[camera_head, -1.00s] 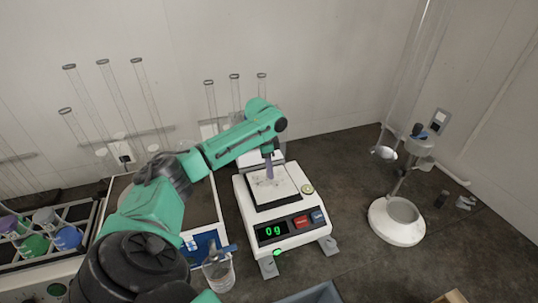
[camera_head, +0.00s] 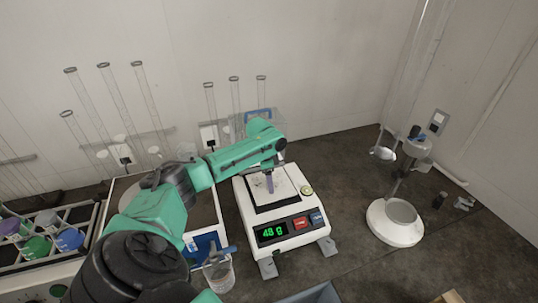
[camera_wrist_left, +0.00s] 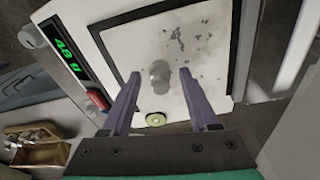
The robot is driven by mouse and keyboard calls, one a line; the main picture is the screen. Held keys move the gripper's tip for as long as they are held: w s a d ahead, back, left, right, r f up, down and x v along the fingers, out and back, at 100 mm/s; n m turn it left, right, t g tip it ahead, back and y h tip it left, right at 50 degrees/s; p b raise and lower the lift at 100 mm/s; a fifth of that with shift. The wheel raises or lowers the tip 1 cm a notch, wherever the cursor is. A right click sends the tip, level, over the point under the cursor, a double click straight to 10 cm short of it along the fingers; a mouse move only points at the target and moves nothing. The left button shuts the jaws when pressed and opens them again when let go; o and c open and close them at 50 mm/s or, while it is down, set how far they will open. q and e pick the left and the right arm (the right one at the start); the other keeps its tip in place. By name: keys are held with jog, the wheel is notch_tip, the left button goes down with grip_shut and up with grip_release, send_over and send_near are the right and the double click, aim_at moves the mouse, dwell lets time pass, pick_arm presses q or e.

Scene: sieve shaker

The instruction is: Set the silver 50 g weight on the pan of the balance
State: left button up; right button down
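The silver weight (camera_wrist_left: 159,77) stands on the pale, spotted pan (camera_wrist_left: 205,45) of the balance in the left wrist view. My left gripper (camera_wrist_left: 160,73) has its two purple fingers apart, one on each side of the weight, with gaps visible. In the head view, the gripper (camera_head: 269,185) is low over the pan (camera_head: 289,187) and I cannot make out the weight clearly there. The white balance (camera_head: 318,234) shows 48 g on its green display (camera_head: 272,232). My right gripper is not in view.
A beaker (camera_head: 219,275) stands left of the balance's front. A rack of coloured-capped bottles (camera_head: 40,240) is at far left. Glass cylinders (camera_head: 235,105) stand behind. A white-based stand (camera_head: 396,222) is at right, with bare dark counter between it and the balance.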

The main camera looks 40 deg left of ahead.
pick_arm(q)
notch_tip(320, 180, up, 12)
jog(key=s+b, duration=0.1)
jog(key=b, duration=0.1)
jog(key=shift+a, duration=0.45)
jog(key=shift+s, duration=0.1)
